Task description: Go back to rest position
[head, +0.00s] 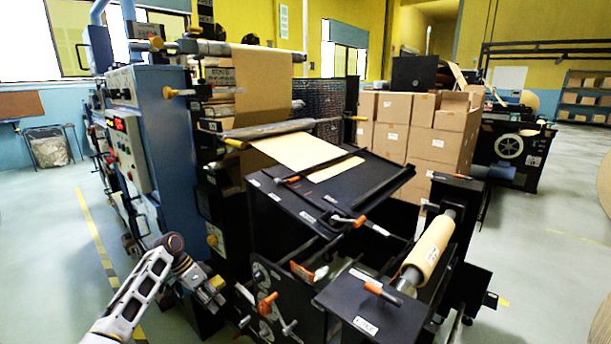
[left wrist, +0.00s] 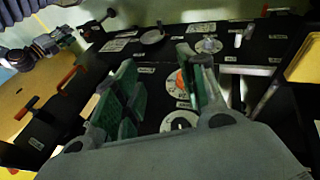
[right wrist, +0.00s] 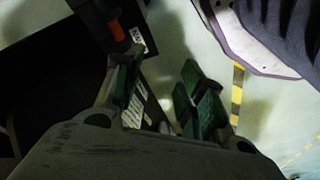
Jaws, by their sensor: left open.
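My left gripper (head: 215,292) is low in front of the blue machine in the head view, left of the black unwind frame. In the left wrist view my left gripper (left wrist: 160,85) has its green-padded fingers apart, with nothing between them; dials and labels on the black machine panel show beyond. My right gripper is outside the head view. In the right wrist view my right gripper (right wrist: 163,90) has its green-padded fingers apart and empty, beside a dark panel. The kraft roll (head: 427,247) lies on its shaft at the right of the black frame.
The blue machine (head: 160,130) stands at left, with a brown web (head: 262,85) running down to the black table (head: 330,190). Orange-handled levers (head: 268,303) stick out near my left gripper. Cardboard boxes (head: 400,125) are stacked behind.

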